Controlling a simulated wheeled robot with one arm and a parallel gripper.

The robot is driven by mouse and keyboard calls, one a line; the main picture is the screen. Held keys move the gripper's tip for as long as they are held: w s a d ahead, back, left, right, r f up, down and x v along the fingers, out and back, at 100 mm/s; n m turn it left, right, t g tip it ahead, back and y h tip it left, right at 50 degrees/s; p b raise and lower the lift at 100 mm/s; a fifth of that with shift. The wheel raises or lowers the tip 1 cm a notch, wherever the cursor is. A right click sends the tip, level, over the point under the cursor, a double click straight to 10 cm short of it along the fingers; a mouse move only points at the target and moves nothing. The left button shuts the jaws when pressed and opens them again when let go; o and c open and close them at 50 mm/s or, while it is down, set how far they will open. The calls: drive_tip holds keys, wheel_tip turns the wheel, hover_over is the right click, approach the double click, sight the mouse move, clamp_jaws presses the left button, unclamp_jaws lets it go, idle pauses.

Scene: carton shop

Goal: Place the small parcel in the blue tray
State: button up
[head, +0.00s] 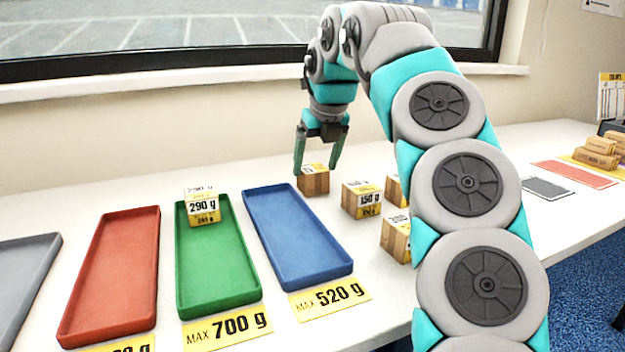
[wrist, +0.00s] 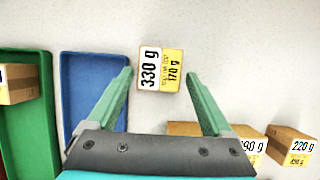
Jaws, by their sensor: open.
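My gripper (head: 316,170) is open, pointing down over the table. A small carton parcel (head: 314,183) sits between and just below its fingertips in the head view. In the wrist view this parcel (wrist: 161,69), marked 330 g, lies between the open fingertips (wrist: 160,76), with gaps on both sides; I cannot tell the height left above it. The blue tray (head: 300,243) is empty, left of the parcel and nearer the camera. It also shows in the wrist view (wrist: 90,75), partly hidden by the left finger.
The green tray (head: 217,268) holds a 290 g parcel (head: 203,207). The red tray (head: 112,275) is empty. A grey tray (head: 22,285) is far left. A window sill runs behind.

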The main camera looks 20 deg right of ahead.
sight(314, 168)
drive_tip(key=shift+x, duration=1.9)
drive_tip(key=shift+w, duration=0.15)
drive_tip(key=shift+c, duration=0.2)
drive_tip(key=shift+r, duration=0.1)
clamp_jaws()
